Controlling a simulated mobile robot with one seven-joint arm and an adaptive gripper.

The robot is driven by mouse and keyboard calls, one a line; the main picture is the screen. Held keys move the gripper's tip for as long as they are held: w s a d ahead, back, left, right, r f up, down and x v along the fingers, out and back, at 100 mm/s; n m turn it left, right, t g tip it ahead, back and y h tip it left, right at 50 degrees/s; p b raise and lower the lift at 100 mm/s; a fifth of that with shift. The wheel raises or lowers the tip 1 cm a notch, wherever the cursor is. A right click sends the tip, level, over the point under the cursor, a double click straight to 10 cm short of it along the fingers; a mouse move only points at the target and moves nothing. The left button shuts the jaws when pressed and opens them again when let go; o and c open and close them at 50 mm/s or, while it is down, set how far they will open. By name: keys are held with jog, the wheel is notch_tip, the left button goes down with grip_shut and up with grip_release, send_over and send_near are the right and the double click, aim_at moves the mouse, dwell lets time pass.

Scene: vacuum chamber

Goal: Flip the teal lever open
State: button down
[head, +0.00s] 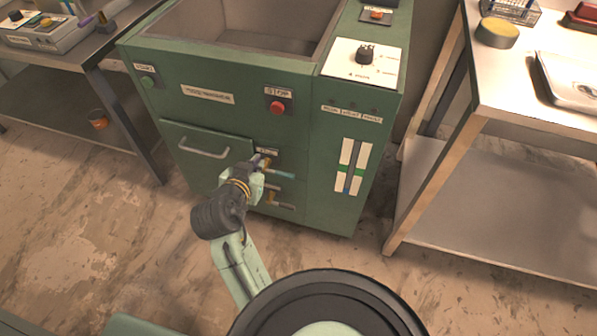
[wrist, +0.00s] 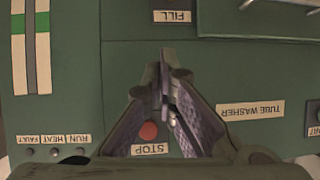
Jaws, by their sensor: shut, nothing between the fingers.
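The teal lever (head: 279,174) sticks out to the right, roughly level, on the front of the green tube washer (head: 330,205), just below a small dark label. My gripper (head: 259,163) is at the washer's front, close to the lever's left end. I cannot tell whether it touches the lever. In the wrist view my gripper (wrist: 172,75) is shut with nothing between its fingers, its tips below the FILL label (wrist: 172,16). The teal lever cannot be made out in the wrist view.
Another lever-like part (head: 281,205) sits below the teal one. A drawer or door handle (head: 204,148) is to the left, a red STOP button (head: 277,107) above, and a gauge strip (head: 352,167) to the right. A steel table (head: 500,130) stands at right.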

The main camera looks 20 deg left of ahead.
jog(key=d+f, duration=0.1)
jog(key=s+d+f+h, duration=0.1)
jog(key=d, duration=0.1)
jog(key=shift+m+g, duration=0.4)
jog(key=s+f+p+x, duration=0.1)
jog(key=f+p+x, duration=0.1)
jog(key=x, duration=1)
jog(key=shift+d+f, duration=0.15)
jog(key=shift+f, duration=0.2)
jog(key=shift+w+f, duration=0.1)
jog(key=shift+d+f, duration=0.15)
